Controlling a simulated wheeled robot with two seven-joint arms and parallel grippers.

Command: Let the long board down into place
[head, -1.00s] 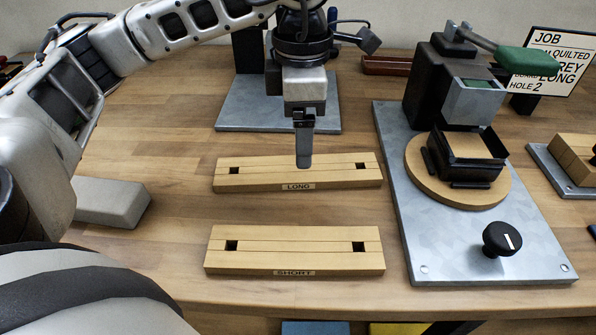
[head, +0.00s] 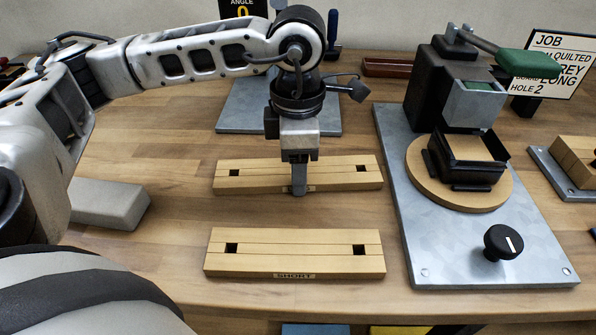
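The long board (head: 335,178) is a light wooden strip with a groove along it and a square dark hole near each end. It appears to lie flat on the bench, behind the similar short board (head: 295,255). My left gripper (head: 299,188) points straight down at the middle of the long board. Its finger overlaps the board's top and front face and covers most of the LONG label. I see the fingers edge-on, so I cannot tell whether they are open or closed on the board. My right gripper is out of view.
A grey metal plate (head: 400,210) on the right carries a press with a green handle (head: 540,62), a round wooden disc (head: 415,180) and a black knob (head: 503,242). A grey block (head: 110,203) lies left. A job sign (head: 560,60) stands back right.

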